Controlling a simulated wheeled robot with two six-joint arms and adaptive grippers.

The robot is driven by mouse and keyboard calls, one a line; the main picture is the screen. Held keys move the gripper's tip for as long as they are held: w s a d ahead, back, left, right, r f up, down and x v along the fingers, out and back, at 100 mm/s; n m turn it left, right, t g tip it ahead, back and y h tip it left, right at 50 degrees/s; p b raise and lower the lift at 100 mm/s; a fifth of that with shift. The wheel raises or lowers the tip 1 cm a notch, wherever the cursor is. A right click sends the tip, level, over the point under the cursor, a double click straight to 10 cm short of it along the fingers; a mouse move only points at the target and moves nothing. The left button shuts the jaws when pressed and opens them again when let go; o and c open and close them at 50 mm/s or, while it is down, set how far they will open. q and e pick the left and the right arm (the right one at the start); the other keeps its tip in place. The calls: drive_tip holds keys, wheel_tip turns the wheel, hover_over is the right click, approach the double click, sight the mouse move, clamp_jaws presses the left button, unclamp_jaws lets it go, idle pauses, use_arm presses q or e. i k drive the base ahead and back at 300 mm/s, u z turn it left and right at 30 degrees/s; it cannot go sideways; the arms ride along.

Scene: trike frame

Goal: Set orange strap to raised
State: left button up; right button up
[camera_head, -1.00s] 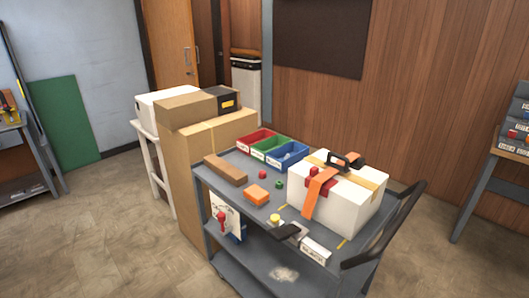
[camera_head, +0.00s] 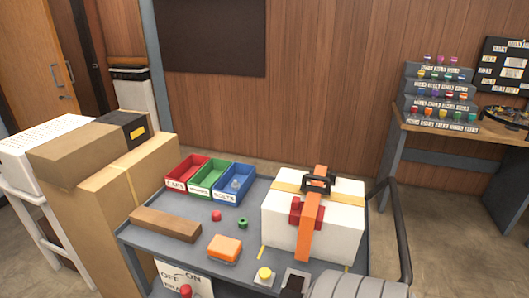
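The orange strap (camera_head: 311,228) belongs to a white box (camera_head: 343,215) on the right part of the grey cart. It runs down across the box's front, over or beside a red clasp (camera_head: 301,212). Its upper end shows behind a black handle (camera_head: 318,183) on the box top. I cannot tell whether the strap lies flat on the box or stands off it. Neither gripper shows. A ribbed grey rounded part at the bottom right, seemingly of my own arm, covers the cart's near right corner.
The cart (camera_head: 190,253) also holds red (camera_head: 188,170), green (camera_head: 209,177) and blue (camera_head: 236,182) bins, a brown block (camera_head: 165,224), an orange block (camera_head: 225,248) and a yellow button (camera_head: 265,274). Cardboard boxes (camera_head: 125,190) stand left. A shelf table (camera_head: 440,130) stands back right.

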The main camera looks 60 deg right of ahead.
sight(310, 210)
drive_tip(key=i, duration=0.85)
drive_tip(key=z, duration=2.75)
